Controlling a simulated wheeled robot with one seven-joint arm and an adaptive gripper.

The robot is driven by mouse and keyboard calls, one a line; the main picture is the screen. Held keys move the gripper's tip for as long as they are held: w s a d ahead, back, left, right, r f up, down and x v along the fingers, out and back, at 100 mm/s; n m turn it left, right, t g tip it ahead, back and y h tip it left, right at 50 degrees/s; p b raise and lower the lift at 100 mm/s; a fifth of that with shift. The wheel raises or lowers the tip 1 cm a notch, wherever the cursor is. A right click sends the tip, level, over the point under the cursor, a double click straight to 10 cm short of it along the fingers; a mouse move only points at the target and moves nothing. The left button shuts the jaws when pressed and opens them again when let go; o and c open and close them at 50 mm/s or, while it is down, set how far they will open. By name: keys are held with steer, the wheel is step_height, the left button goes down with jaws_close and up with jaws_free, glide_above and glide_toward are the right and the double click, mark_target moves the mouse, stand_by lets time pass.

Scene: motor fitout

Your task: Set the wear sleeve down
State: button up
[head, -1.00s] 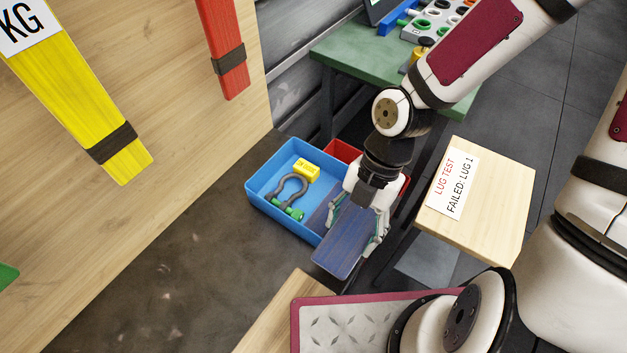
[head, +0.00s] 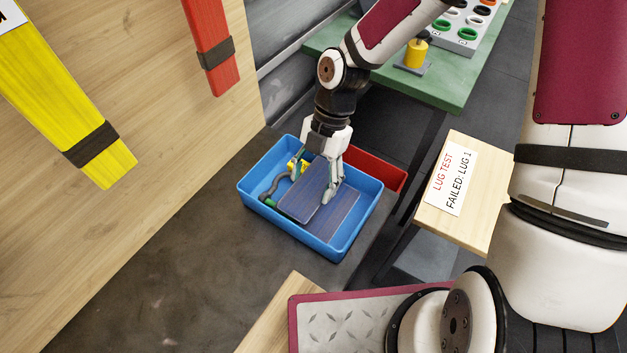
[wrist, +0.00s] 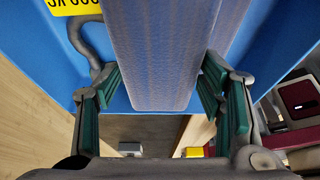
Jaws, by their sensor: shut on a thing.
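The wear sleeve (head: 303,194) is a flat, dark blue-violet ribbed piece. My gripper (head: 313,183) is shut on it, holding it over the blue bin (head: 345,250). In the wrist view the sleeve (wrist: 152,50) runs between the green-padded fingers (wrist: 160,88). A second flat blue-violet piece (head: 337,217) lies in the bin, partly under the held sleeve. A grey shackle (head: 268,188) with a green pin end and a yellow tag (head: 297,164) are at the bin's left side, partly hidden. I cannot tell whether the held sleeve touches the piece below.
A red bin (head: 375,170) stands just behind the blue one. A wooden board with a "LUG TEST FAILED: LUG 1" label (head: 450,182) is to the right. A green table (head: 440,85) is at the back. The dark surface (head: 190,240) left of the bin is clear.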

steer(key=shift+f, duration=0.55)
steer(key=shift+f, duration=0.15)
steer(key=shift+f, duration=0.25)
steer(key=o, duration=1.2)
steer(key=shift+w+r, duration=0.1)
steer(key=shift+r, duration=0.45)
steer(key=v, duration=1.1)
steer(key=shift+r, duration=0.4)
